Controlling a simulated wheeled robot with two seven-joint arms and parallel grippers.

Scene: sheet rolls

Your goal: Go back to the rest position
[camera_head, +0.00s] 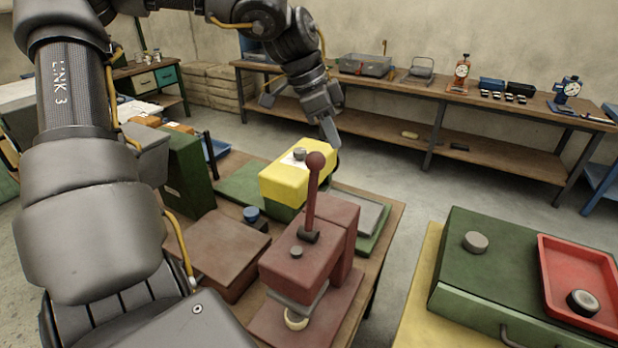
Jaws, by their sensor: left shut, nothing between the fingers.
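My left arm comes in from the left and arches over the top of the view. Its gripper (330,127) points down, shut and empty, just above and behind the far right end of the yellow block (284,186). I cannot tell whether the fingertips touch anything there. My right gripper is not in view.
A dark red lever press (300,262) with a ball-topped handle stands on the wooden table (392,212) in front of the gripper. At right is a green case (462,275) with a red tray (552,262). A long bench (400,85) runs along the back wall. Floor between is clear.

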